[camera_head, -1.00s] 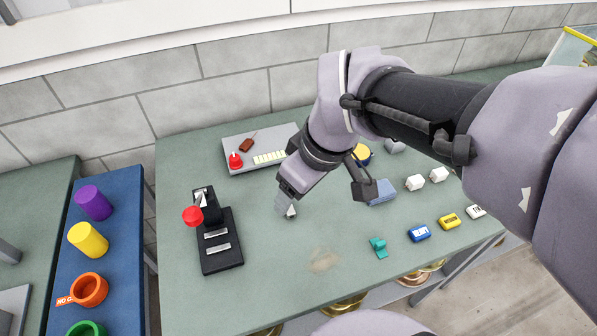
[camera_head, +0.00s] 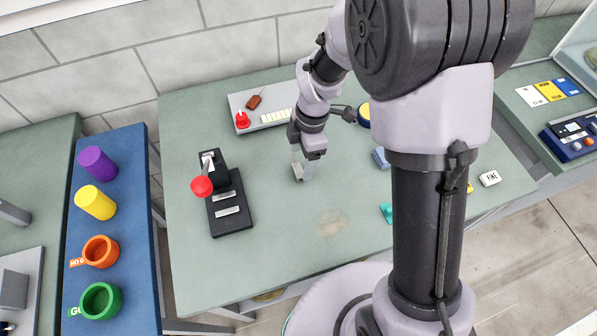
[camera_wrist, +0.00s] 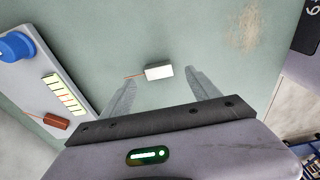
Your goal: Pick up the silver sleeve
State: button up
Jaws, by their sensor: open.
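A small pale block with a bright top and darker side (camera_wrist: 159,72) lies on the green table in the wrist view. It is the only silvery piece by my jaws and looks like the silver sleeve, though I cannot be sure. A thin red-orange line runs from its left end. My gripper (camera_wrist: 160,80) is open, with one finger on each side of the block and a gap to both. In the head view my gripper (camera_head: 302,172) points down close above the table. There the block cannot be told apart from the fingers.
A black lever device with a red knob (camera_head: 202,187) stands left of my gripper. A grey panel (camera_head: 278,124) lies behind it. A blue side table (camera_head: 135,165) holds coloured cylinders and cups. My arm hides much of the right side. Bare table lies in front.

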aim_at(298, 170)
jog(key=f, duration=0.2)
jog(key=a+f+b, duration=0.1)
jog(key=f, duration=0.1)
jog(key=shift+f+b, duration=0.25)
jog(key=shift+b, duration=0.05)
jog(key=shift+d+r, duration=0.1)
jog(key=shift+r, duration=0.05)
jog(key=shift+c, duration=0.2)
jog(key=c, duration=1.4)
jog(key=shift+r, duration=0.1)
